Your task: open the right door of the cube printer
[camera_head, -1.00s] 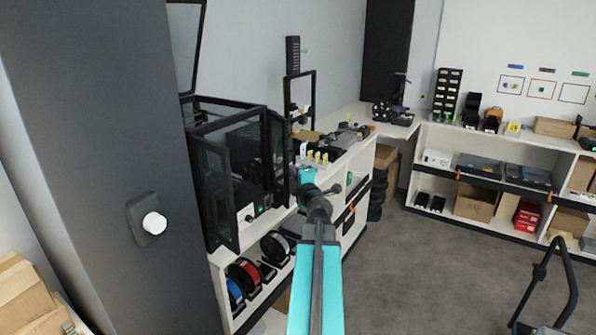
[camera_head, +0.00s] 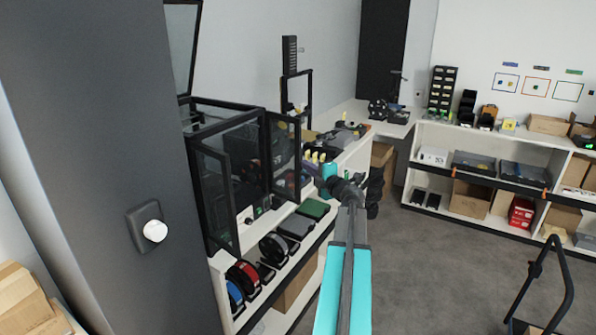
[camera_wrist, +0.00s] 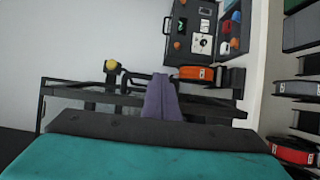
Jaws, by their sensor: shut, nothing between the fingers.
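The cube printer (camera_head: 236,118) is a black-framed box with clear panels on the white counter at left in the head view. Its right door (camera_head: 284,158) stands swung out to the right, and its left door (camera_head: 216,198) also stands open toward me. My gripper (camera_head: 312,169) is just right of the right door, partly hidden by my wrist. In the wrist view the purple fingers (camera_wrist: 161,84) are together and empty, with the dark door frame (camera_wrist: 215,105) crossing behind them. I cannot tell whether they touch it.
A grey column (camera_head: 105,160) stands close at left. Tools and small items crowd the counter beyond. Grey floor (camera_head: 430,270) is clear at right, with a black cart handle (camera_head: 560,270) at far right.

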